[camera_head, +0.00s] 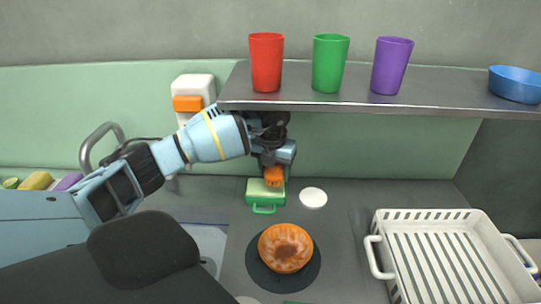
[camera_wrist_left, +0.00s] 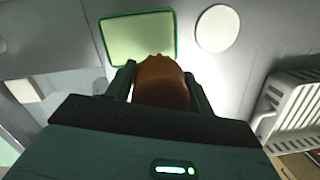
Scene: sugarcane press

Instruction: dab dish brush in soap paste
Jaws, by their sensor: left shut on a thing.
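The dish brush (camera_head: 274,178) shows as an orange-brown block held in my left gripper (camera_head: 274,168), below the shelf. It also shows in the left wrist view (camera_wrist_left: 160,82), between the two fingers. The green rectangular dish (camera_head: 264,209) with a handle at its front lies on the counter, with pale green soap paste (camera_wrist_left: 137,38) inside. The brush is at the dish's back right part in the head view; I cannot tell whether it touches the paste. My right gripper is not in view.
A white disc (camera_head: 313,197) lies right of the dish. An orange-brown bowl (camera_head: 285,238) sits on a dark round mat (camera_head: 285,286) in front. A white rack (camera_head: 378,262) stands at right. The metal shelf (camera_head: 350,101) holds red, green and purple cups and a blue bowl, close above my arm.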

